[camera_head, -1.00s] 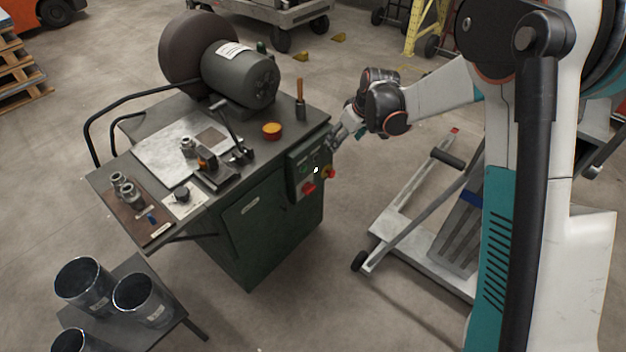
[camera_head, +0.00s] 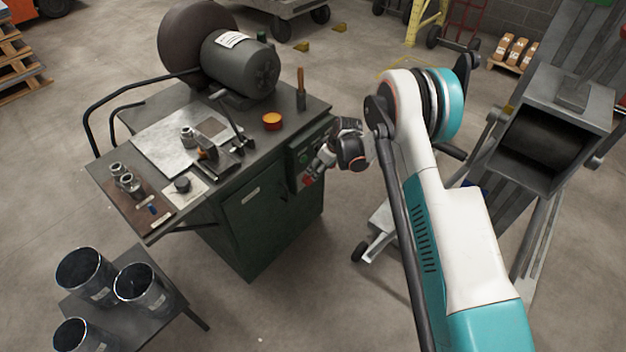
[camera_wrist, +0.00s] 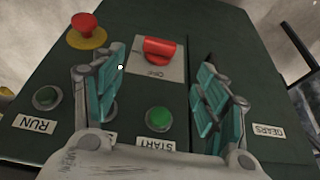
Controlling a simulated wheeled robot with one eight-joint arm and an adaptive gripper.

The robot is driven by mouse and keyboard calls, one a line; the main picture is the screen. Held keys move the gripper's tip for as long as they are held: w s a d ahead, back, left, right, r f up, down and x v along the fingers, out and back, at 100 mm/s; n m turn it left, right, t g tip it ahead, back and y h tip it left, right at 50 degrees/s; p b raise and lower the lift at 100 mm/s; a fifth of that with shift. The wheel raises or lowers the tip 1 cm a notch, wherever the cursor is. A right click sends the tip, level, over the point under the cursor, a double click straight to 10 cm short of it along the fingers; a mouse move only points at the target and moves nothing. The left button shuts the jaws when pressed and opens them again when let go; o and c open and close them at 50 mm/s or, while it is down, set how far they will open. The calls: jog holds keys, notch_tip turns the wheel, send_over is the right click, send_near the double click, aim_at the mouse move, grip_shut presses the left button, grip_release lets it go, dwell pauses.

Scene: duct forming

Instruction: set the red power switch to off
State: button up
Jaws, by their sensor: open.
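The red power switch (camera_wrist: 158,50) is a rotary knob on a light plate marked OFF, on the sloped dark green control panel (camera_wrist: 170,20). In the wrist view it lies beyond and between the two teal-padded fingers of my gripper (camera_wrist: 163,92). The gripper is open and empty, and the fingers appear apart from the knob. In the head view my gripper (camera_head: 314,170) is in front of the panel on the green machine (camera_head: 265,220), and only a bit of red (camera_head: 307,181) shows beside it. The contact gap cannot be judged there.
On the panel are a red mushroom button (camera_wrist: 86,30) on a yellow base, a green START button (camera_wrist: 159,118) and a RUN button (camera_wrist: 46,97). Fittings and tools lie on the machine top. Dark cylinders (camera_head: 85,275) stand on a low table at front left.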

aim_at(311, 180)
jog(key=b+x, duration=0.3)
jog(key=x, duration=0.7)
jog(key=c, duration=1)
